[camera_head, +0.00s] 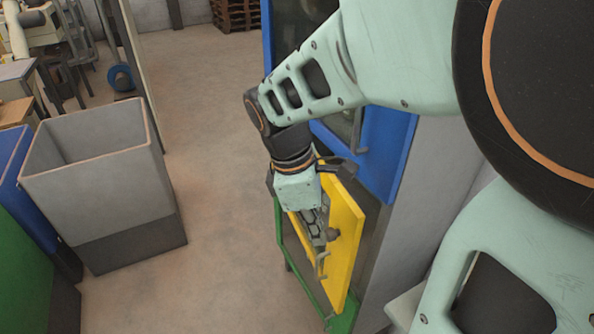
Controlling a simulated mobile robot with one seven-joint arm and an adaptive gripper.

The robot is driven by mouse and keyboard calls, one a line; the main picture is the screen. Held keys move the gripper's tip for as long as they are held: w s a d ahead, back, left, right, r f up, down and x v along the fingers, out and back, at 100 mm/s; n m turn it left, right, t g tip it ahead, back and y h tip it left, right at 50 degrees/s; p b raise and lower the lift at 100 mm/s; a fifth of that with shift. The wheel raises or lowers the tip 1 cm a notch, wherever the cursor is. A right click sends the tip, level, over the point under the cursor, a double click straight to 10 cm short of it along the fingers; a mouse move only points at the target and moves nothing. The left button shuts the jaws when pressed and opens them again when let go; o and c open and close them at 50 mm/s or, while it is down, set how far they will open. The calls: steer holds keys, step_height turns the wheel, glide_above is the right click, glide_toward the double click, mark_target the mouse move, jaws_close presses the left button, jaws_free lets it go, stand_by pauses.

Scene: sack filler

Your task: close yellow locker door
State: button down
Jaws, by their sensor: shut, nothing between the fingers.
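I cannot tell whether the fingers touch the door. My wrist and arm hide the door's upper left part.
A blue door (383,150) with a handle is above the yellow one, on the grey locker body (425,200). A grey open-topped bin (100,185) stands at left beside blue and green bins. Floor (215,200) between bin and locker is clear.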

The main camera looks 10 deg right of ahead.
step_height(320, 180, down, 8)
steer(key=a+n+h+b, duration=0.2)
steer(key=n+h+b, duration=0.1)
steer(key=b, duration=0.8)
steer(key=n+t+h+b, duration=0.2)
steer(key=h+b, duration=0.1)
steer(key=b, duration=0.9)
glide_toward(341, 273)
step_height(341, 273, down, 4)
steer(key=d, duration=0.3)
steer(key=shift+w+f+b, duration=0.1)
steer(key=shift+f+b, duration=0.05)
steer(key=shift+b, duration=0.25)
steer(key=shift+w+d, duration=0.15)
steer(key=shift+d, duration=0.35)
